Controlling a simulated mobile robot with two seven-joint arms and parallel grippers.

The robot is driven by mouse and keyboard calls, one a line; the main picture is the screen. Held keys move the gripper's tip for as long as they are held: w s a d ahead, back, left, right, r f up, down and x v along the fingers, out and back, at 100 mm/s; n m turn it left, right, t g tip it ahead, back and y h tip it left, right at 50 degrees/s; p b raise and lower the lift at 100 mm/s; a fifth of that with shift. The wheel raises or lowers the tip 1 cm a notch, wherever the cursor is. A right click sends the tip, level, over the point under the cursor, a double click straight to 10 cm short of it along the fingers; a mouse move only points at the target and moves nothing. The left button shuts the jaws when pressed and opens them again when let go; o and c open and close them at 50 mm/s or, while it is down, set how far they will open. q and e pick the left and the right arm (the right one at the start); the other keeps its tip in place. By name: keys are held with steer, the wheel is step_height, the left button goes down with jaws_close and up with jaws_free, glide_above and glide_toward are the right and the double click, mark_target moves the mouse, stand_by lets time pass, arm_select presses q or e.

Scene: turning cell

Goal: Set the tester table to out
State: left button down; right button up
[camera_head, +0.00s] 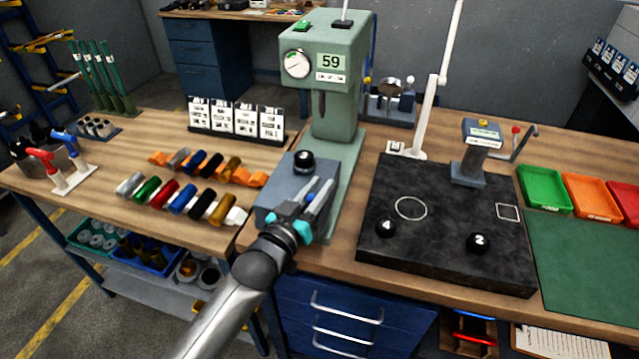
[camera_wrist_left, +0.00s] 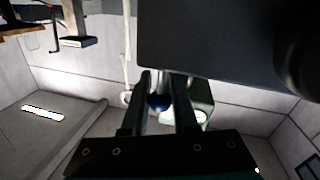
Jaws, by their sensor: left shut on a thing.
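The green tester (camera_head: 335,70) stands on the bench, its display reading 59. Its grey table (camera_head: 277,190) sits at the front of its base, with a black round piece (camera_head: 303,161) on top. My left gripper (camera_head: 311,196) is at the front right of this table. In the left wrist view, the gripper (camera_wrist_left: 160,95) is shut on a dark blue ball knob (camera_wrist_left: 158,101), just under a large dark block. In the head view the knob is mostly hidden by the fingers. My right gripper is out of view.
Left of the tester lie rows of coloured cylinders (camera_head: 180,198) and a rack of white cards (camera_head: 237,119). To the right is a black plate (camera_head: 445,240) with weights marked 4 and 2. Further right are coloured trays (camera_head: 543,190) and a clear green mat (camera_head: 590,270).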

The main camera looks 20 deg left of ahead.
arm_select(q)
steer(key=shift+s+d+f, duration=0.1)
steer(key=c, duration=1.1)
jaws_free()
steer(key=o, duration=0.4)
steer(key=shift+s, duration=0.1)
steer(key=v, duration=1.5)
